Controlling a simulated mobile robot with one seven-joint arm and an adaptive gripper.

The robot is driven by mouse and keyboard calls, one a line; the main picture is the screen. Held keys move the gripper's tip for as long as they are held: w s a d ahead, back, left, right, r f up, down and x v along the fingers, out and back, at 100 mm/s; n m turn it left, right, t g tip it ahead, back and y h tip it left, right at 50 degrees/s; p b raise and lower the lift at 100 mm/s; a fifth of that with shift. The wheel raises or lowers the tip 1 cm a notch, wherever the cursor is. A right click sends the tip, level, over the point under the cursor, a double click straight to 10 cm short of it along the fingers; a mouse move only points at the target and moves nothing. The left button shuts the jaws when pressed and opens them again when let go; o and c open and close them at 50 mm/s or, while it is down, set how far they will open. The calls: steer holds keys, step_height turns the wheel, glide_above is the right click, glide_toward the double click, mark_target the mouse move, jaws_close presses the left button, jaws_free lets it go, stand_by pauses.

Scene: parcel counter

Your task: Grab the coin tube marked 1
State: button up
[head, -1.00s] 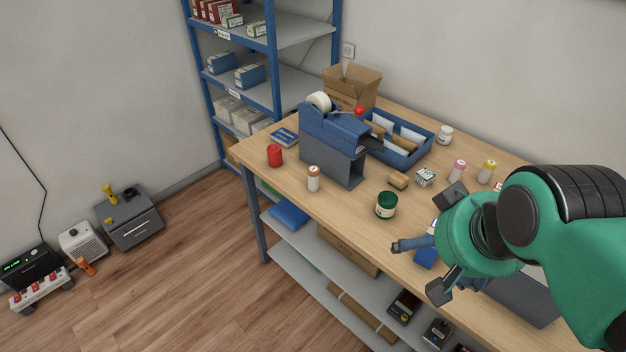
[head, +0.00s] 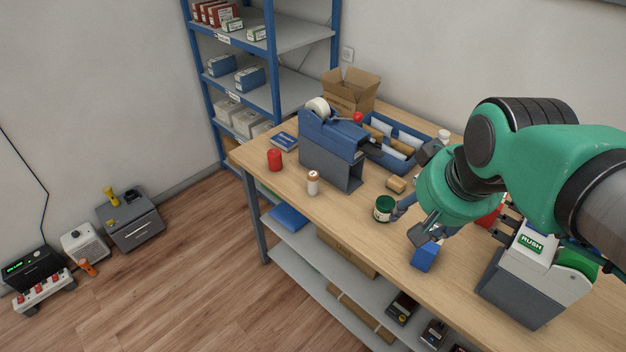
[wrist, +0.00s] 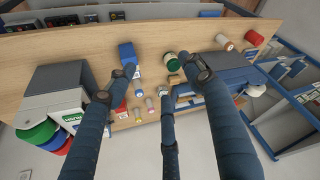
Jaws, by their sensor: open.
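Several small white tubes with coloured caps are on the wooden counter. An orange-capped tube (head: 313,183) stands near the front edge, left of my gripper; it also shows in the wrist view (wrist: 226,44). A pink-capped tube (wrist: 149,104) and a yellow-capped tube (wrist: 138,114) show in the wrist view, beyond the fingertips; my arm hides them in the head view. No number is legible on any tube, so I cannot tell which is marked 1. My gripper (head: 416,200) is open and empty above the counter, fingers spread, also seen in the wrist view (wrist: 160,76).
A green jar (head: 383,212) is close beside one finger. A blue box (head: 425,256) is below another. A tape dispenser (head: 333,155), red cylinder (head: 274,160) and blue tray (head: 400,165) are left and behind. A grey-white RUSH-labelled device (head: 520,285) stands right.

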steer(key=w+a+r+g+p, duration=0.1)
steer(key=w+a+r+p, duration=0.15)
steer(key=w, duration=0.35)
steer(key=w+a+r+p, duration=0.1)
steer(key=w+p, duration=0.2)
steer(key=w, duration=0.4)
steer(key=m+g+p, duration=0.2)
steer(key=g+p, duration=0.2)
steer(key=p, duration=1.1)
glide_above(313, 174)
step_height(313, 174, down, 18)
steer(key=r, duration=0.1)
steer(key=shift+f, duration=0.25)
steer(key=shift+f, duration=0.15)
steer(key=shift+f, duration=4.15)
steer(key=shift+f, duration=0.1)
